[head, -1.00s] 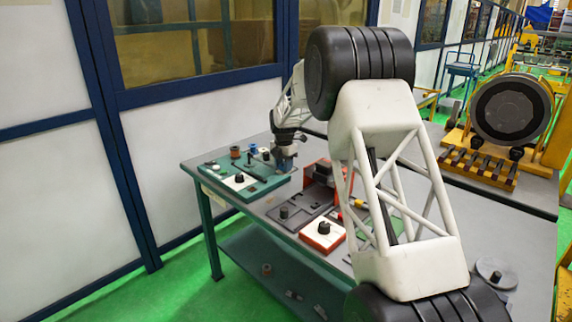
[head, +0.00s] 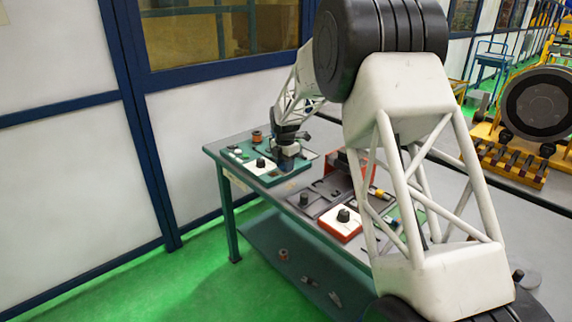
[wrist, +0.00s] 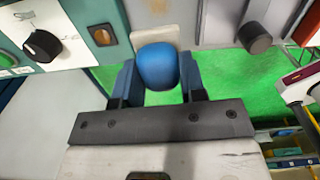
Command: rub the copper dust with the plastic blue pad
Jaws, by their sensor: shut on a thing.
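My gripper (wrist: 158,82) is shut on the plastic blue pad. In the wrist view, the pad's rounded blue grip (wrist: 158,66) sits between the two fingers, and a pale flat plate (wrist: 147,38) shows beyond it. A tan patch that looks like the copper dust (wrist: 160,7) lies on a grey surface just past the plate, apart from it in the picture. In the head view, my gripper (head: 287,153) is over the right part of the green board at the table's far left end. The pad is too small to make out there.
The green board (head: 285,178) carries a white plate with a black knob (wrist: 42,44) and a copper spool (head: 257,136). A red-and-white box with a black knob (head: 342,228) and dark trays (head: 312,202) stand to the right. Green floor shows past the table's edge.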

